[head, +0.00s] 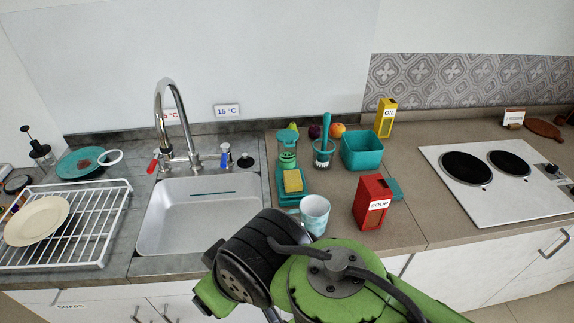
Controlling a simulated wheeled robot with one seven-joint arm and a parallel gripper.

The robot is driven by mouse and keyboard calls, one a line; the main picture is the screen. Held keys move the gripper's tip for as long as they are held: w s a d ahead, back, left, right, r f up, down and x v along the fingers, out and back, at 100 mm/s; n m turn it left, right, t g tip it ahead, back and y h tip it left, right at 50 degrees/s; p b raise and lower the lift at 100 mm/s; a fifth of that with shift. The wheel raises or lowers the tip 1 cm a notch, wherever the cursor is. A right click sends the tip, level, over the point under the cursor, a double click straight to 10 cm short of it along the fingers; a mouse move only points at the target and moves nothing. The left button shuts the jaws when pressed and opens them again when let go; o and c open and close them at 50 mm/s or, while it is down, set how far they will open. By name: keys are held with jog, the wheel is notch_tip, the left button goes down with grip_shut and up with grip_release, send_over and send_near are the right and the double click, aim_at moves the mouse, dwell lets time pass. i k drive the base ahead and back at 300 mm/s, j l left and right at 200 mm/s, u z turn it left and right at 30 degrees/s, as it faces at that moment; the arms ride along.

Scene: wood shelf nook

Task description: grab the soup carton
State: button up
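The soup carton (371,203) is a red box with a white SOUP label. It stands upright on the brown counter (410,230), near the front edge and right of a patterned mug (313,214). A teal piece shows just behind its right side. My green and black arm reaches in from the bottom middle, in front of the counter. The gripper's fingertips do not show clearly, so I cannot tell whether it is open or shut. The carton appears clear of the arm.
A teal tub (362,152), a yellow oil carton (386,117), a brush (323,148) and a yellow sponge (293,181) stand behind. A sink (195,225) and dish rack (75,240) lie left. A cooktop (495,185) lies right. Some bare counter lies right of the carton.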

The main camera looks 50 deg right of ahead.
aim_at(374, 196)
jog(key=k+z, duration=0.1)
jog(key=z, duration=0.4)
jog(key=k+z, duration=0.15)
jog(key=z, duration=0.35)
jog(key=l+z, duration=0.1)
jog(key=z, duration=0.4)
jog(key=k+l+z, duration=0.15)
jog(key=z, duration=0.3)
jog(key=i+j+u, duration=0.2)
jog(key=j, duration=0.2)
jog(key=i+j+u, duration=0.2)
jog(key=j, duration=0.15)
jog(key=k+j, duration=0.05)
jog(key=k, duration=0.05)
